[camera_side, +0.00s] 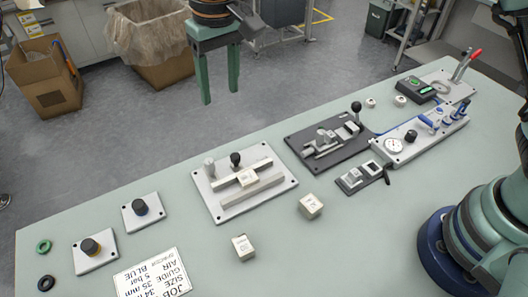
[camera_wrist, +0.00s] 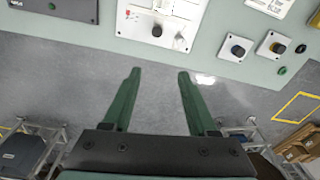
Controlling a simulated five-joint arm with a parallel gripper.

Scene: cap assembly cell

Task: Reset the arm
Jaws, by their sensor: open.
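My gripper (camera_side: 220,96) hangs at the top of the side view, past the table's far edge, with its two green fingers pointing down over the grey floor. In the wrist view my gripper (camera_wrist: 159,74) has its fingers spread well apart with only floor between them. Nothing is held. The pale green table (camera_side: 300,240) lies in front of it in the side view. A light plate with rails (camera_side: 280,188) carries a small white cap block (camera_side: 249,177). Two more cap blocks, one (camera_side: 311,206) and another (camera_side: 243,247), lie on the bare table.
A dark fixture (camera_side: 293,142) and a gauge panel (camera_side: 407,157) stand toward the right. Two knob plates, one (camera_side: 142,224) and another (camera_side: 108,250), a green ring (camera_side: 44,246) and a job card (camera_side: 150,277) lie left. Cardboard boxes (camera_side: 50,92) stand on the floor.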

